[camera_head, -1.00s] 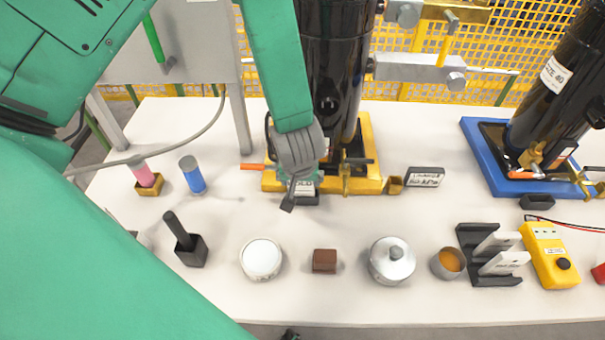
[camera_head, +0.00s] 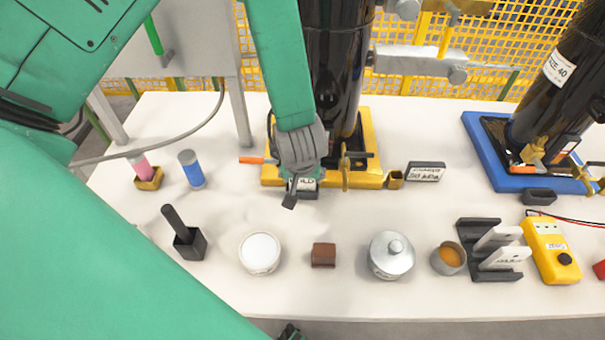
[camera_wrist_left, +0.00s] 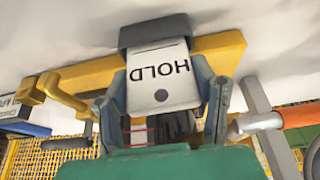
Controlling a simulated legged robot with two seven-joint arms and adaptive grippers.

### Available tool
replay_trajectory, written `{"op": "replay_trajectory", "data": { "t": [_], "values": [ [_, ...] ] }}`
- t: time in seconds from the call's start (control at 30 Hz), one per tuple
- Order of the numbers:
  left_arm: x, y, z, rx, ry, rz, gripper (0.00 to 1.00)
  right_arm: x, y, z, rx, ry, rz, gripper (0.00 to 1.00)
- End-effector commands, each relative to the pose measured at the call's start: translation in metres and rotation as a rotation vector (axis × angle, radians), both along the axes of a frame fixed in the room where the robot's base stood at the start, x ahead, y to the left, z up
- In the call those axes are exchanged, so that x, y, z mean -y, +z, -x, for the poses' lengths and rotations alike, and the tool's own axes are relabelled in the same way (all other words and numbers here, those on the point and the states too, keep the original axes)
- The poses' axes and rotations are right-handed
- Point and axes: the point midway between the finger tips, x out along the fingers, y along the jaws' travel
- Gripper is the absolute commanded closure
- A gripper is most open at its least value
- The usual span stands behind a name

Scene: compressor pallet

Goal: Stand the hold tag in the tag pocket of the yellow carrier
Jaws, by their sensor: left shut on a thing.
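The hold tag (camera_wrist_left: 160,78) is a white plate lettered HOLD, upside down in the left wrist view. My left gripper (camera_wrist_left: 164,105) is shut on it, a finger at each side edge. The tag's far end meets a dark grey block-like pocket (camera_wrist_left: 154,31) at the front of the yellow carrier (camera_wrist_left: 222,52); how deep it sits inside is hidden. In the head view the left gripper (camera_head: 301,178) is at the front edge of the yellow carrier (camera_head: 366,183), largely covering the tag.
A black cylinder (camera_head: 335,70) stands on the yellow carrier. A brass pocket (camera_head: 395,179) and a lettered block (camera_head: 426,172) are to its right. A blue carrier (camera_head: 485,160) stands further right. A white-topped tin (camera_head: 260,252), brown block (camera_head: 323,255) and lidded pot (camera_head: 391,256) line the front.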

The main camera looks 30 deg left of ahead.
Motion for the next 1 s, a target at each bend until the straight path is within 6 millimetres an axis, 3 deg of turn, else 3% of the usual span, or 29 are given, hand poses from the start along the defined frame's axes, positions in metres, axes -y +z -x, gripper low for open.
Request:
{"op": "replay_trajectory", "data": {
  "t": [0.27, 0.3, 0.37, 0.57, 0.6, 0.63, 0.67, 1.0],
  "values": [
    [-0.0004, -0.0064, 0.0002, 0.000, 0.000, 0.000, 0.87, 0.0001, -0.0034, 0.0000, 0.000, 0.000, 0.000, 0.60],
    [-0.0004, -0.0062, 0.0001, 0.000, 0.000, 0.000, 0.41, 0.0001, -0.0032, 0.0000, 0.000, 0.000, 0.000, 0.60],
    [-0.0004, -0.0059, 0.0001, 0.000, 0.000, 0.000, 0.24, 0.0001, -0.0030, 0.0000, 0.000, 0.000, 0.000, 0.60],
    [-0.0004, -0.0057, 0.0001, 0.000, 0.000, 0.000, 0.24, 0.0000, -0.0029, 0.0001, 0.000, 0.000, 0.000, 0.60],
    [-0.0003, -0.0057, 0.0002, 0.000, 0.000, 0.000, 0.28, 0.0000, -0.0029, 0.0001, 0.000, 0.000, 0.000, 0.60],
    [-0.0003, -0.0057, 0.0002, 0.000, 0.000, 0.000, 0.38, 0.0000, -0.0029, 0.0001, 0.000, 0.000, 0.000, 0.60],
    [-0.0003, -0.0057, 0.0002, 0.000, 0.000, 0.000, 0.40, 0.0000, -0.0029, 0.0001, 0.000, 0.000, 0.000, 0.60],
    [-0.0002, -0.0038, 0.0002, 0.000, 0.000, 0.000, 0.40, 0.0001, -0.0009, 0.0000, 0.000, 0.000, 0.000, 0.60]
  ]
}}
